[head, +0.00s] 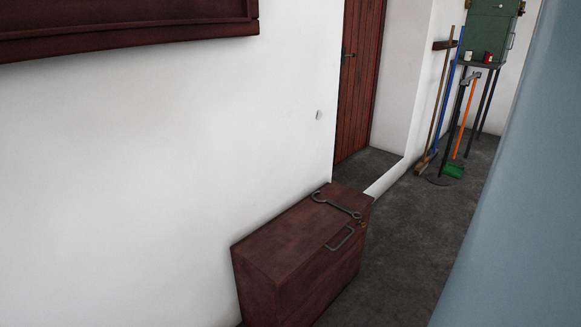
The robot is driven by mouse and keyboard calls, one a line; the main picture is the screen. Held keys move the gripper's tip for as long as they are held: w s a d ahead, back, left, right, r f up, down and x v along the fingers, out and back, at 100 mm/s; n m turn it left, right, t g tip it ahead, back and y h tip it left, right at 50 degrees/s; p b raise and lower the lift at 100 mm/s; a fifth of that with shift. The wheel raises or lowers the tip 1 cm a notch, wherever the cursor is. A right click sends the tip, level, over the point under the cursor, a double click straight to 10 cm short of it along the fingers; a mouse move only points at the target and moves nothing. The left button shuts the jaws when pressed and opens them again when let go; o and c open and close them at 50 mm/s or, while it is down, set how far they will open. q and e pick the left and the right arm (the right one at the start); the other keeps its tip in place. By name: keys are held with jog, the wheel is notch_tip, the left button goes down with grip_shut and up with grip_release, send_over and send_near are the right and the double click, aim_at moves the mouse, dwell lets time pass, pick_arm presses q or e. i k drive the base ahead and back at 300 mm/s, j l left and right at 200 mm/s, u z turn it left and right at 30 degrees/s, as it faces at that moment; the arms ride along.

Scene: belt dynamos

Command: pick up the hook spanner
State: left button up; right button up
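The hook spanner (337,206) is a dark grey metal tool with a curved hook at one end and a ring at the other. It lies flat on top of a dark reddish-brown wooden chest (285,240), towards the chest's far end. The chest stands on the floor against the white wall. A metal handle (341,238) sits on the chest near the spanner. Neither of my grippers shows in the head view.
A blue-grey surface (520,210) fills the right side close by. Dark floor (415,235) lies open between it and the chest. Beyond are a wooden door (360,85), leaning brooms (436,105) and a green cabinet (488,32) on a stand.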

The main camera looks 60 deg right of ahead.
aim_at(333, 203)
jog(key=z, duration=2.2)
jog(key=u, duration=1.05)
jog(key=i+l+u, duration=0.1)
jog(key=l+u, duration=1.05)
jog(key=l, duration=0.25)
jog(key=k+l+u, duration=0.1)
jog(key=l+u, duration=0.3)
